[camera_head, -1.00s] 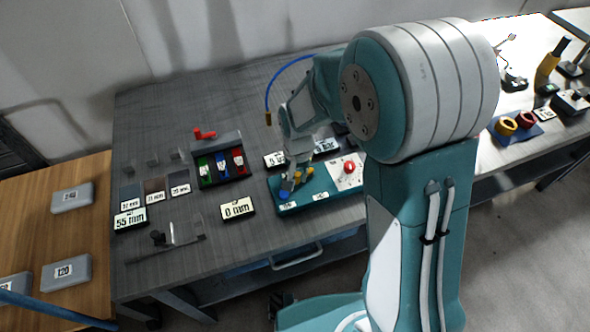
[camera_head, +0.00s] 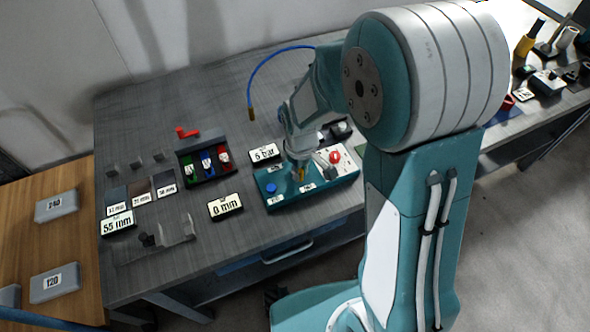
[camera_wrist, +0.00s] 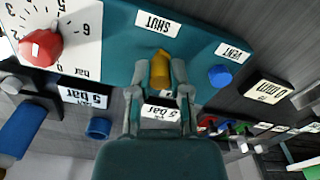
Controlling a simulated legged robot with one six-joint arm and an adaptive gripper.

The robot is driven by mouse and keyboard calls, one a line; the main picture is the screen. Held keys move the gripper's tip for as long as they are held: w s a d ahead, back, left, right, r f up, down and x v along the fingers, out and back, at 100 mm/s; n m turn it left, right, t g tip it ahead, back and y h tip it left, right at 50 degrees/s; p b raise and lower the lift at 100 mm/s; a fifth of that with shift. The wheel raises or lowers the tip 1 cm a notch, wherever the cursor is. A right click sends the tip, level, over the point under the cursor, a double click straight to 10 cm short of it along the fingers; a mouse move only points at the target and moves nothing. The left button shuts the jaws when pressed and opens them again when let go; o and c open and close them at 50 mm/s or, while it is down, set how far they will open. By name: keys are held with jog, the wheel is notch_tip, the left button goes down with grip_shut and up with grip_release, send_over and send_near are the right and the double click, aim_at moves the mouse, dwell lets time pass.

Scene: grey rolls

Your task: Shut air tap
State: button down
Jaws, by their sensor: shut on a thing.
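The yellow air tap handle (camera_wrist: 160,70) stands on the teal panel (camera_wrist: 118,35), between my fingertips in the wrist view. My gripper (camera_wrist: 158,80) is shut on it. In the head view my gripper (camera_head: 300,165) reaches down to the panel (camera_head: 335,182) with a bit of the yellow handle (camera_head: 301,174) showing below. The SHUT label (camera_wrist: 158,23) lies beyond the handle in the wrist view. A blue button (camera_wrist: 220,75) by the VENT label (camera_wrist: 233,51) is beside it, apart from my fingers; it also shows in the head view (camera_head: 271,188).
A red knob (camera_wrist: 40,48) sits on a white dial at the panel's other end. Displays reading 0 mm (camera_head: 226,206) and bar (camera_head: 264,152) stand close by. A blue hose (camera_head: 262,72) arches behind my gripper. A bin of coloured parts (camera_head: 206,160) is left.

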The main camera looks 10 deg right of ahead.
jog(key=shift+d+f+n, duration=0.1)
jog(key=shift+d+n, duration=0.35)
jog(key=shift+n, duration=0.65)
jog(key=shift+d, duration=0.1)
jog(key=c, duration=0.6)
grip_release()
jog(key=shift+w, duration=0.1)
notch_tip(320, 180, up, 12)
jog(key=shift+w, duration=0.1)
